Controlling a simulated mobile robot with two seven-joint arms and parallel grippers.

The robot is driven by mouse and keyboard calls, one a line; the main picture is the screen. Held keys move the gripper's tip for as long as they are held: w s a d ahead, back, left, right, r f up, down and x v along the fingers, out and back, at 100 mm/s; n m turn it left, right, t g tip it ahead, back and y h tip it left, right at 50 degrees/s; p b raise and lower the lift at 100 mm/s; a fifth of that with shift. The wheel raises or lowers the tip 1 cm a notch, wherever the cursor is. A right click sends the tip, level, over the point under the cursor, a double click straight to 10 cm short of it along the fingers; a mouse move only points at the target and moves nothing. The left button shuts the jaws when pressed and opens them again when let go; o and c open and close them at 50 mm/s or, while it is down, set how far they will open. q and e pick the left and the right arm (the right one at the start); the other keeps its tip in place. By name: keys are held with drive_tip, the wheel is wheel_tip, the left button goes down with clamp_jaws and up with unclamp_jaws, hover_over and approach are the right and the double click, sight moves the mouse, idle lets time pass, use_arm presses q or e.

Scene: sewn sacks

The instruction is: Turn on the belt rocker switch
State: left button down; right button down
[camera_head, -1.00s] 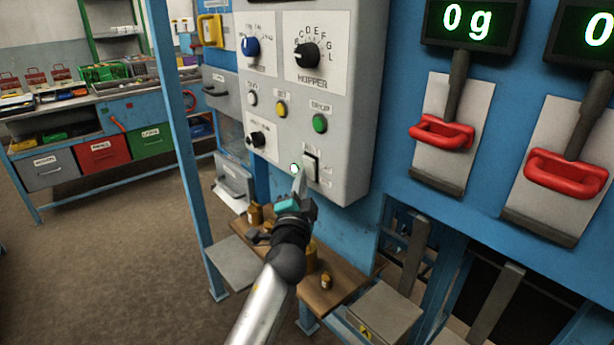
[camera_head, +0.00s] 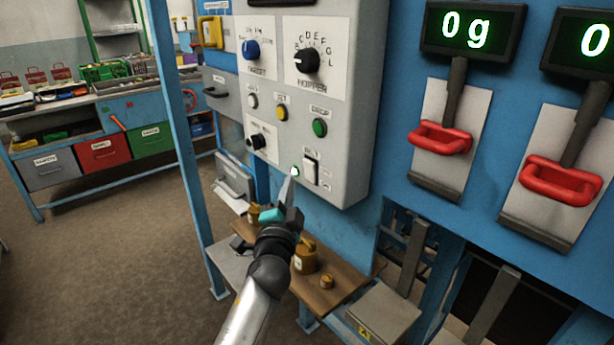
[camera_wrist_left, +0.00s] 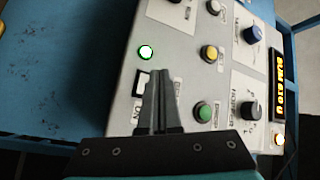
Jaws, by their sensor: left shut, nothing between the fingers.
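The belt rocker switch (camera_head: 311,170) is a pale rocker in a dark frame low on the grey control panel (camera_head: 348,150). A small round lamp (camera_head: 295,171) just left of it glows green-white. Contact with the panel cannot be told. My right gripper is not in view.
Above the switch are a green button (camera_head: 320,127), a yellow button (camera_head: 281,113) and the black hopper knob (camera_head: 306,60). Red handles (camera_head: 440,138) stand out at right. A wooden shelf (camera_head: 335,285) with small brown jars lies below. A blue post (camera_head: 180,130) stands left.

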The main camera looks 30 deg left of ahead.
use_arm(q)
drive_tip(key=s, duration=0.2)
drive_tip(key=s+a+p, duration=0.1)
drive_tip(key=shift+a+r, duration=0.1)
drive_tip(key=shift+r, duration=0.15)
